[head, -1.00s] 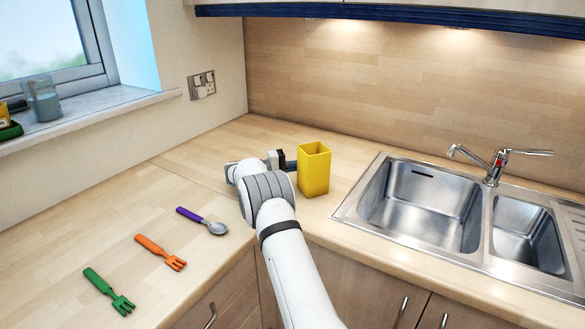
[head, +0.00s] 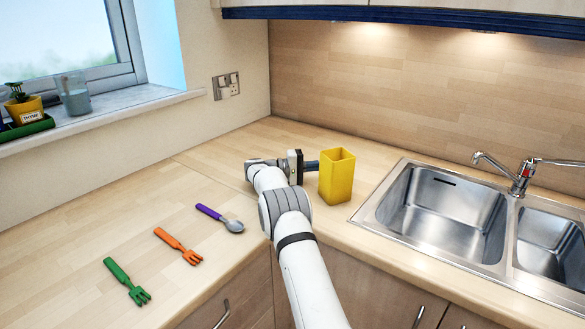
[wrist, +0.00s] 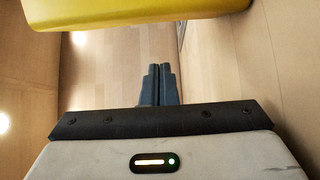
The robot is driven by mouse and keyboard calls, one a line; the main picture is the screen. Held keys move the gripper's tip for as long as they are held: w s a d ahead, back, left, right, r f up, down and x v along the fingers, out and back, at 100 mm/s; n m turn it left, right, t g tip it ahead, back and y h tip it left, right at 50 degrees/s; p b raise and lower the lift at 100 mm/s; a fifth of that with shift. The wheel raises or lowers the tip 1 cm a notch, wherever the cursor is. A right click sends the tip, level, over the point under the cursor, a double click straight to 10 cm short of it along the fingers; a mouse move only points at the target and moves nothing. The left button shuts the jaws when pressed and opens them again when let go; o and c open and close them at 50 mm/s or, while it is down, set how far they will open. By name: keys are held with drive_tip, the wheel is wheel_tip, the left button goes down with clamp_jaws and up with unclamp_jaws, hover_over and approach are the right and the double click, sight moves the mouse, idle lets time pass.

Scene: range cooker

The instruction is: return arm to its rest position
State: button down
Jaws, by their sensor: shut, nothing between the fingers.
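My arm reaches from the bottom of the head view over the counter. My gripper (head: 312,166) is shut and empty, close beside the yellow holder (head: 337,175). The holder is a tall, square, open-topped box standing upright on the counter. In the wrist view my gripper's fingers (wrist: 160,84) are together with nothing between them, and part of the yellow holder (wrist: 140,10) crosses the top edge. Whether the fingers touch the holder I cannot tell.
A purple-handled spoon (head: 221,217), an orange fork (head: 178,246) and a green fork (head: 127,281) lie on the left counter. The steel sink (head: 450,215) with its tap (head: 519,175) is to the right. A potted plant (head: 24,105) and a glass (head: 74,95) stand on the windowsill.

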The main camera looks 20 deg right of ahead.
drive_tip(key=a, duration=0.3)
drive_tip(key=w+a, duration=0.1)
drive_tip(key=a, duration=0.4)
drive_tip(key=shift+w+a+b, duration=0.2)
drive_tip(key=shift+a+b, duration=0.1)
drive_tip(key=shift+a, duration=0.05)
drive_tip(key=shift+a+r, duration=0.2)
drive_tip(key=shift+a, duration=0.1)
drive_tip(key=shift+r, duration=0.35)
drive_tip(key=s+a+r+n+t+y+p, duration=0.15)
drive_tip(key=s+r+y, duration=0.25)
drive_tip(key=s, duration=0.4)
drive_tip(key=s+a+r+n+t+y+p, duration=0.1)
drive_tip(key=s+r+n+y, duration=0.1)
drive_tip(key=s+r+y, duration=0.45)
drive_tip(key=s+a+f+t+y, duration=0.1)
drive_tip(key=s+a, duration=0.3)
drive_tip(key=s, duration=0.6)
drive_tip(key=s+a+f+m+t+y+p, duration=0.1)
drive_tip(key=s+a+f+y, duration=0.2)
drive_tip(key=s, duration=0.8)
drive_tip(key=s+a+f+t+y+p, duration=0.1)
drive_tip(key=s+a+f+y, duration=0.1)
drive_tip(key=s+a, duration=0.4)
drive_tip(key=s+y, duration=0.1)
drive_tip(key=s, duration=0.4)
drive_tip(key=shift+s+a+f, duration=0.2)
drive_tip(key=shift+f, duration=0.05)
